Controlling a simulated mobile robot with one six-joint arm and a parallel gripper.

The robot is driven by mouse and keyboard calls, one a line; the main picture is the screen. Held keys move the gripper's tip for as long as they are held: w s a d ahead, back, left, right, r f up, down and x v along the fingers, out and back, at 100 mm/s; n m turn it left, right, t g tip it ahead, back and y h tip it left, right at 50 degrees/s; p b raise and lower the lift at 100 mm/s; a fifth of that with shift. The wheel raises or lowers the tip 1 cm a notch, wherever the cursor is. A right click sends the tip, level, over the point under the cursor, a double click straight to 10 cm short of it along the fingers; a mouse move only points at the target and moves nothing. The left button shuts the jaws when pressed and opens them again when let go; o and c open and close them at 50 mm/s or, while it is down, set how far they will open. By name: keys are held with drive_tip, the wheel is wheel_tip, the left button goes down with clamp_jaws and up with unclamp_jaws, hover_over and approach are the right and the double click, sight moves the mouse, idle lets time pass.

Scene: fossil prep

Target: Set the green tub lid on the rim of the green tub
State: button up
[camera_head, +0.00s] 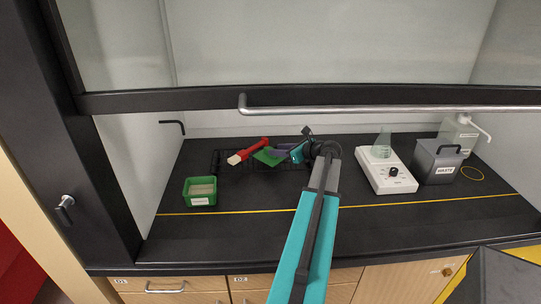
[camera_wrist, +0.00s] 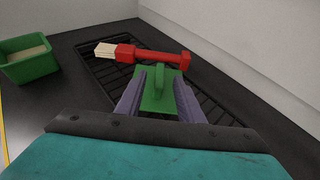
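The green tub lid (camera_wrist: 160,101), a flat plate with a raised handle, lies on the black wire rack in the wrist view; the head view shows it too (camera_head: 266,158). My gripper (camera_wrist: 160,74) is open, its purple fingers pointing at the lid, one on each side of the handle with gaps between. In the head view my gripper (camera_head: 277,152) is just right of the lid and partly hides it. The green tub (camera_head: 200,200) stands open at the left of the bench, with pale material inside and a white label; it also shows in the wrist view (camera_wrist: 30,69).
A red-handled brush (camera_head: 246,151) lies on the rack (camera_wrist: 98,71) right behind the lid. A hotplate (camera_head: 388,172) with a flask (camera_head: 382,145), a grey waste bin (camera_head: 436,163) and a pump bottle (camera_head: 459,135) stand at right. The front bench is clear; a sash bar crosses above.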

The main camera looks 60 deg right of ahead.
sight(263, 156)
drive_tip(key=shift+w, duration=0.15)
drive_tip(key=shift+p+x, duration=1.15)
drive_tip(key=shift+x, duration=1.35)
drive_tip(key=shift+f, duration=0.15)
clamp_jaws()
